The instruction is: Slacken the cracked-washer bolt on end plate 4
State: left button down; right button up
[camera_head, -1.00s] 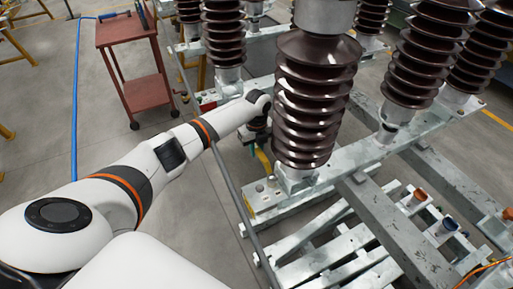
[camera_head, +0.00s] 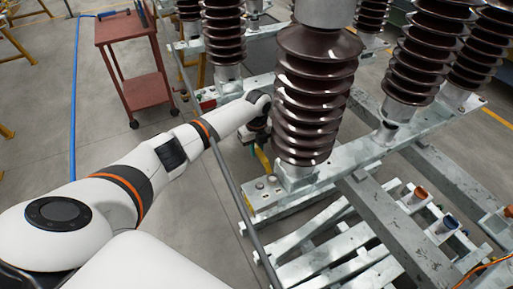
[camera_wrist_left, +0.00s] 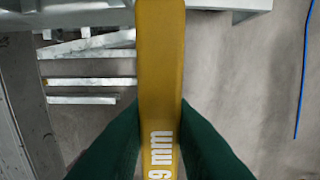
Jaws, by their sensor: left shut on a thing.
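My left gripper (camera_head: 257,138) is at the far end of my left arm, beside the near brown insulator, which partly hides it. In the left wrist view its green fingers (camera_wrist_left: 160,125) are shut on a yellow tool (camera_wrist_left: 161,55) marked "9 mm", with any earlier character cut off. The yellow tool also shows in the head view (camera_head: 263,158), slanting down towards the metal end plate (camera_head: 262,205). Bolt heads (camera_head: 260,186) sit on that plate, apart from the tool. I cannot read a plate number or pick out a cracked washer. My right gripper is out of view.
Ribbed brown insulators (camera_head: 305,100) stand close on the right of the gripper. A thin grey rail (camera_head: 238,190) runs along the frame's near side. A red cart (camera_head: 144,92) stands at the back left, and a blue hose (camera_head: 75,90) lies on open floor.

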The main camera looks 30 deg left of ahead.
pick_arm(q)
jog(key=shift+f+b, duration=0.3)
jog(key=shift+f, duration=0.2)
jog(key=shift+s+a+r+n+p, duration=0.2)
jog(key=shift+s+n+p, duration=0.2)
jog(key=shift+p, duration=0.7)
jog(key=s+n+p, duration=1)
jog(key=n+p, duration=0.1)
jog(key=p, duration=0.4)
jog(key=shift+s+d+f+p, duration=0.2)
jog(key=shift+p, duration=0.2)
